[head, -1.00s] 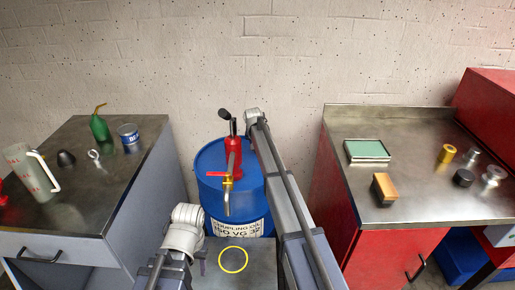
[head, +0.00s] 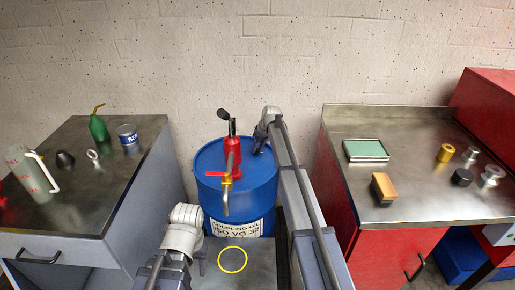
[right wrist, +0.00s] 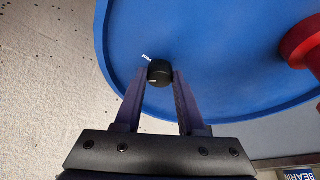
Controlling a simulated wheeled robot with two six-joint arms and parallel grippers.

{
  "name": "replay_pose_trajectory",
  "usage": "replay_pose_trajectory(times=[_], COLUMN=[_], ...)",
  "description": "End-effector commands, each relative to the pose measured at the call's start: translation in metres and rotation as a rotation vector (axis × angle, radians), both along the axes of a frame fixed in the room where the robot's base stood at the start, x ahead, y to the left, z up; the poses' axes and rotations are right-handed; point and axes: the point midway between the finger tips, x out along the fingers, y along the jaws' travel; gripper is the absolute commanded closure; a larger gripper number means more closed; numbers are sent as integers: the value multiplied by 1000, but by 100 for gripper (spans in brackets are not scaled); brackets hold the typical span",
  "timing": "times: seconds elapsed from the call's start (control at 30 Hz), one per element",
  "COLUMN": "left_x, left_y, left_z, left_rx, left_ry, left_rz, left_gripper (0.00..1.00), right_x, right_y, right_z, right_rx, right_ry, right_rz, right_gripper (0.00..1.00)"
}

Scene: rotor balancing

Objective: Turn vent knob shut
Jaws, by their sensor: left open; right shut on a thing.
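The vent knob (right wrist: 159,73) is a small black round knob on the blue drum's top, with a pale line on its face. A short white mark (right wrist: 147,57) lies on the drum beside it. My right gripper (right wrist: 160,77) is shut on the knob, one finger on each side. In the head view my right gripper (head: 260,145) reaches down to the right rear of the drum top (head: 207,160), and the knob is hidden there. My left gripper (head: 199,262) is open and low in front of the drum, partly hidden by its own arm.
A red hand pump (head: 232,155) with a brass spout stands on the drum. A yellow ring (head: 232,260) marks the grey surface in front. A left bench (head: 120,175) holds a jug, oil can and tin. A right red bench (head: 340,170) holds a green-topped box, brush and metal parts.

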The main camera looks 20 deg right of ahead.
Motion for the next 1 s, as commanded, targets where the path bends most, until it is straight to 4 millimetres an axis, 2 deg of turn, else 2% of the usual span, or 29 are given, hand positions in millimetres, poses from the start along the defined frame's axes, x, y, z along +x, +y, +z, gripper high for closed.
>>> replay_pose_trajectory(times=[0.6, 1.0], left_x=[0, 0], left_y=[0, 0], left_z=[0, 0], left_rx=[0, 0], left_ry=[0, 0], left_rz=[0, 0], left_gripper=[50, 50], right_x=[4, 4], right_y=[-4, -5], right_z=[0, 0], right_rx=[0, -1], right_ry=[0, 1], right_rz=[536, 709], right_gripper=[100, 100])
